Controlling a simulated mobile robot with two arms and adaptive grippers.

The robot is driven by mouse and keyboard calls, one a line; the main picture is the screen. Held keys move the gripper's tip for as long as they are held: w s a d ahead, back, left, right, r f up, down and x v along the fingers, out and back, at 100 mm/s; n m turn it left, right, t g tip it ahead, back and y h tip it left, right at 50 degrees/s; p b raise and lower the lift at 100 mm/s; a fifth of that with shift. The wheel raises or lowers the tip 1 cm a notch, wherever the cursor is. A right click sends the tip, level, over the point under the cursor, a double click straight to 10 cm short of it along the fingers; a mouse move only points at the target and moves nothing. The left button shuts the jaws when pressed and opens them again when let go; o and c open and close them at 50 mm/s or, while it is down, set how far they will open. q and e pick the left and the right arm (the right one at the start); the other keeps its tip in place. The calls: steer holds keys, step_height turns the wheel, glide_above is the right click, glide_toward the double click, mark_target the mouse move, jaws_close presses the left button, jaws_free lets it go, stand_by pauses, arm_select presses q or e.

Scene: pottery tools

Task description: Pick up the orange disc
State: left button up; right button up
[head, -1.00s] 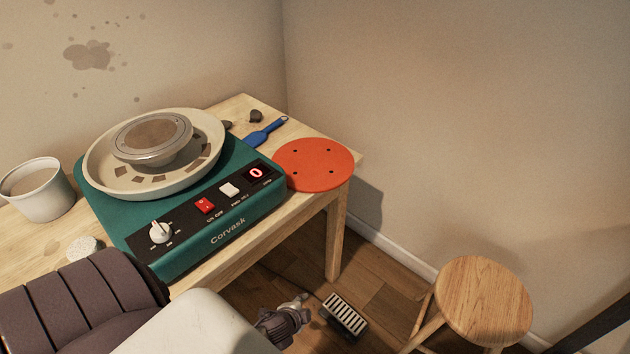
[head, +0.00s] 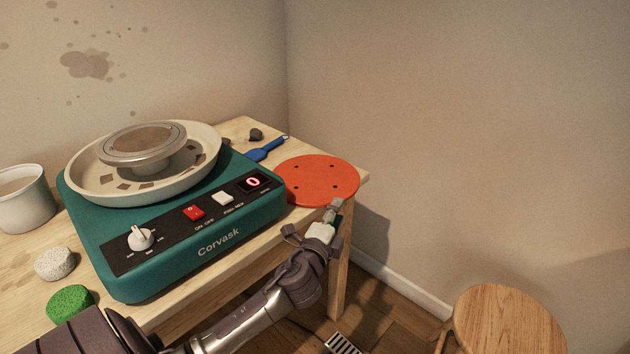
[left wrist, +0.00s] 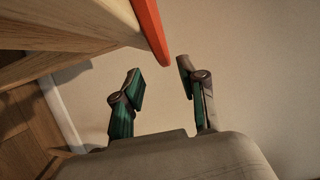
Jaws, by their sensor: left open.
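The orange disc (head: 318,178) is flat and round with several small dark holes. It lies on the right end of the wooden table, beside the green pottery wheel, its edge close to or past the table edge. In the left wrist view the disc (left wrist: 150,28) shows edge-on, sticking out beyond the wood. My left gripper (head: 333,212) is at the disc's front edge in the head view. In the left wrist view its two fingers (left wrist: 160,78) are apart with nothing between them, and the disc's rim is just ahead of them. My right gripper is not in view.
The green wheel unit (head: 150,270) fills much of the table (head: 240,130). A blue tool (head: 264,151), a white bucket (head: 22,205), a speckled lump (head: 54,264) and a green sponge (head: 70,302) are also there. A wooden stool (head: 505,325) stands at the lower right.

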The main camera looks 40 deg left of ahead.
mark_target(346, 194)
arm_select(q)
steer(key=shift+r+b+x, duration=0.15)
steer(key=shift+b+x, duration=0.05)
steer(key=shift+x, duration=1.5)
steer(key=shift+r+b+x, duration=0.1)
steer(key=shift+b+x, duration=0.1)
steer(key=shift+x, duration=1.5)
steer(key=shift+d, duration=0.1)
jaws_close()
steer(key=shift+r, duration=0.1)
